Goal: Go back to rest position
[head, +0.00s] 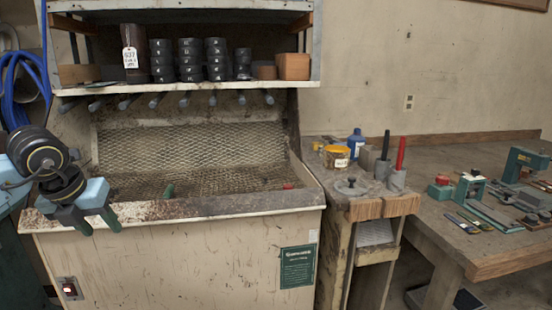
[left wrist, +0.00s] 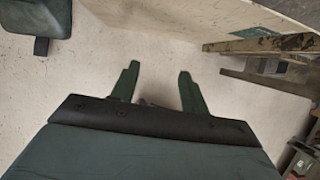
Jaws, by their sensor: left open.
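My left gripper (head: 98,220) is at the left of the head view, in front of the rusty front ledge of a cream metal cabinet. Its two green fingers also show in the left wrist view (left wrist: 158,88), spread apart with nothing between them. They point toward bare pale floor there. My right gripper is in neither view.
The cream cabinet (head: 180,260) has a mesh-backed basin and a shelf (head: 190,88) with stacked black cylinders. A small wooden stand (head: 365,208) with jars and tools is right of it. A workbench (head: 480,245) with green devices stands at far right.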

